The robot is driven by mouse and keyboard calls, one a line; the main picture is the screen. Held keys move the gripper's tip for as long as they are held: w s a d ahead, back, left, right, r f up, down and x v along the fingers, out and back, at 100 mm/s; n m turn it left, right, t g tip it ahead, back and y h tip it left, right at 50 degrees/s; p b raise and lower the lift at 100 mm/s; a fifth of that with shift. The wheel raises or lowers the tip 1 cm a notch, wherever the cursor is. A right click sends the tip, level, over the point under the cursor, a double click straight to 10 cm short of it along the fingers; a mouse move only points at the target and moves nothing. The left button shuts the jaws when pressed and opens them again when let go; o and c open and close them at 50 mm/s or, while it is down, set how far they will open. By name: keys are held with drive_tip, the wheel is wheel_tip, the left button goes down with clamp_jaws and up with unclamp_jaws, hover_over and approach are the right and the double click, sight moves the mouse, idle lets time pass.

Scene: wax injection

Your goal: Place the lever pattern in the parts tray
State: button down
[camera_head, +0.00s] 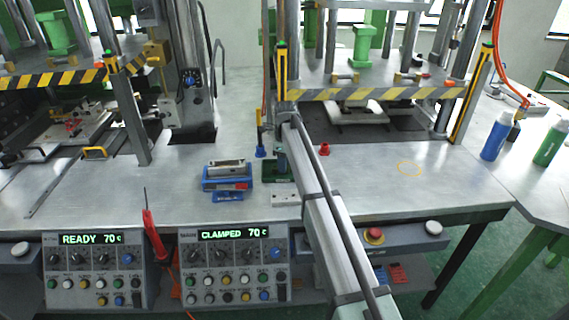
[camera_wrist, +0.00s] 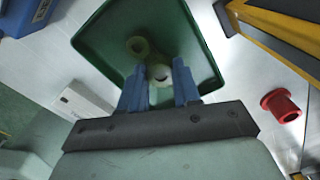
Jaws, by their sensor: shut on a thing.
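The lever pattern (camera_wrist: 139,46) is a pale yellow-green piece with ring-shaped ends, seen in the wrist view. My gripper (camera_wrist: 159,76) has its two blue fingers on either side of the pattern's nearer ring and is shut on it. The parts tray (camera_wrist: 190,28) is a dark green, square, shallow tray behind the pattern, which appears over its inside. I cannot tell whether the pattern touches the tray floor. In the head view the tray (camera_head: 270,174) stands on the bench, partly covered by my arm, and the pattern cannot be made out.
A red cap-like part (camera_head: 324,149) stands right of the tray. A white block (camera_head: 286,199) lies in front of it, and a blue fixture (camera_head: 227,183) stands to its left. A striped press guard (camera_head: 375,94) rises behind.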

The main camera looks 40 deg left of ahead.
drive_tip(key=c, duration=0.8)
unclamp_jaws()
drive_tip(key=shift+f, duration=0.1)
wheel_tip(320, 180, up, 12)
drive_tip(key=shift+r, duration=0.2)
